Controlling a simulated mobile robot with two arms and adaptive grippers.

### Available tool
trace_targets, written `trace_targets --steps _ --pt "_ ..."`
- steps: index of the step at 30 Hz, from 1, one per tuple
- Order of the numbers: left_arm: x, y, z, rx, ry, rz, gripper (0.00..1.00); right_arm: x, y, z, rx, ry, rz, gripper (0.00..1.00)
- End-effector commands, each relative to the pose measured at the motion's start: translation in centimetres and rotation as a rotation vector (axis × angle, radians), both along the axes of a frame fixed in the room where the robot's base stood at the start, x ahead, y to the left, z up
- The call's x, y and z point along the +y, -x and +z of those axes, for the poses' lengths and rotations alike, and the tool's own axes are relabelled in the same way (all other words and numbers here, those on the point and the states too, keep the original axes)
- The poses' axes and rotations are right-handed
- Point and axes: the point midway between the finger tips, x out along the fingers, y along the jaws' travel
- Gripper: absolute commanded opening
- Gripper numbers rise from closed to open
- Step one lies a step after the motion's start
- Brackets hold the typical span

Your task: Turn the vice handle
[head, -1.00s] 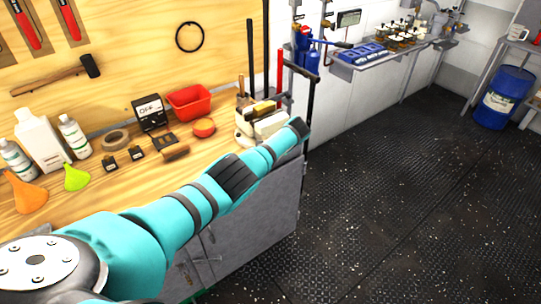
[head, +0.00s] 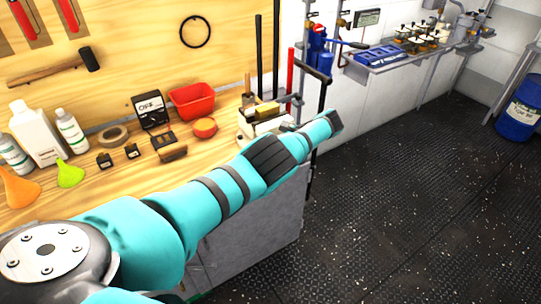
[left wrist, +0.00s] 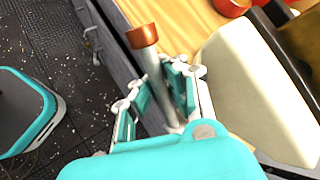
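The cream vice (head: 250,126) stands at the right end of the wooden workbench in the head view, partly hidden by my left arm. Its pale body (left wrist: 255,90) fills the right of the left wrist view. The vice handle (left wrist: 153,62) is a grey metal bar with a copper-brown end cap. My left gripper (left wrist: 162,92) has its teal pads on both sides of this bar, close against it, and looks shut on it below the cap. My right gripper is in neither view.
The workbench (head: 120,190) holds bottles, funnels, a red bin (head: 192,101) and small parts left of the vice. Tall bars (head: 276,50) stand behind the vice. The dark riveted floor (head: 400,200) to the right is clear up to a blue drum (head: 518,118).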

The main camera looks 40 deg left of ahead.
Motion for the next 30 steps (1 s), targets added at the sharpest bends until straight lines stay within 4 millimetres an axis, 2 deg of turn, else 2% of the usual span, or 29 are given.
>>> trace_targets --steps 1,12,21,30 --pt "-0.75 -0.13 -0.16 0.002 0.012 -0.007 0.0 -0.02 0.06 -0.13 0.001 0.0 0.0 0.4" --pt "-0.77 -0.12 -0.1 0.004 0.012 -0.008 0.0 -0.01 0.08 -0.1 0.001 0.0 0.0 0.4" --pt "-0.53 -0.1 -0.05 0.003 0.007 -0.006 0.37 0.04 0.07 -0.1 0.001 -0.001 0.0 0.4" --pt "-0.32 -0.09 0.06 0.003 0.003 -0.004 0.37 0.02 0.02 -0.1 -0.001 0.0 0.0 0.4"
